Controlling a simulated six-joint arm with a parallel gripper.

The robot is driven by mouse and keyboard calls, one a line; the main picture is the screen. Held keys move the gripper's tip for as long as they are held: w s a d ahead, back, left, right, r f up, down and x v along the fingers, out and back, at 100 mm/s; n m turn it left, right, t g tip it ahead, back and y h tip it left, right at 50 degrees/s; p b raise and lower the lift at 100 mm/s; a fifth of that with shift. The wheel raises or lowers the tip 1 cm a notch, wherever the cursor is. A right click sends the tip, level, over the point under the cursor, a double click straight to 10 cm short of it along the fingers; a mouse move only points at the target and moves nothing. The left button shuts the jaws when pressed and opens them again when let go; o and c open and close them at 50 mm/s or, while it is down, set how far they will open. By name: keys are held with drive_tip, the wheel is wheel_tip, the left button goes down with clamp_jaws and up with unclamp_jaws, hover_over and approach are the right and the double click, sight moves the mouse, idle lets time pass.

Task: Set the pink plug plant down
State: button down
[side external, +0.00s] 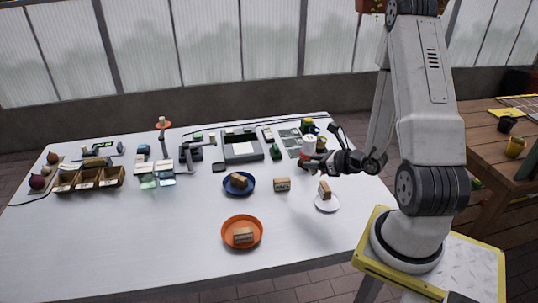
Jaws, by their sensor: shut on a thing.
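My gripper (310,164) is at the right part of the white table, left of my arm's wrist, beside a white cup-like thing (309,146). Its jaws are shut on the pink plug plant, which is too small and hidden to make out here. Brown-and-white blocks sit on a blue plate (238,190), an orange plate (229,240) and a white plate (333,206). Another such block (282,184) stands directly on the table between the blue and white plates.
A wooden compartment tray (90,185) and onions (38,182) are at the table's left. A grey scale-like device (241,148), a stand (162,140) and small boxes fill the back. The front left of the table (120,245) is bare.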

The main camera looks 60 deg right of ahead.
drive_tip(key=shift+a+n+g+y, duration=0.4)
drive_tip(key=shift+a+n+y, duration=0.25)
drive_tip(key=shift+n+y, duration=0.3)
drive_tip(key=s+d+f+n+g+y, duration=0.2)
drive_tip(key=s+f+n+g, duration=0.1)
drive_tip(key=s+n+g, duration=0.7)
drive_tip(key=d+r+n+h, duration=0.2)
drive_tip(key=d+n, duration=0.3)
drive_tip(key=d, duration=0.3)
drive_tip(key=d+r+n+g+h, duration=0.1)
drive_tip(key=d+r+n+h, duration=0.1)
drive_tip(key=d+n+h, duration=0.3)
drive_tip(key=shift+s+d+r+n, duration=0.15)
drive_tip(key=shift+d+r+n, duration=0.3)
drive_tip(key=shift+d, duration=1.05)
drive_tip(key=shift+f, duration=0.1)
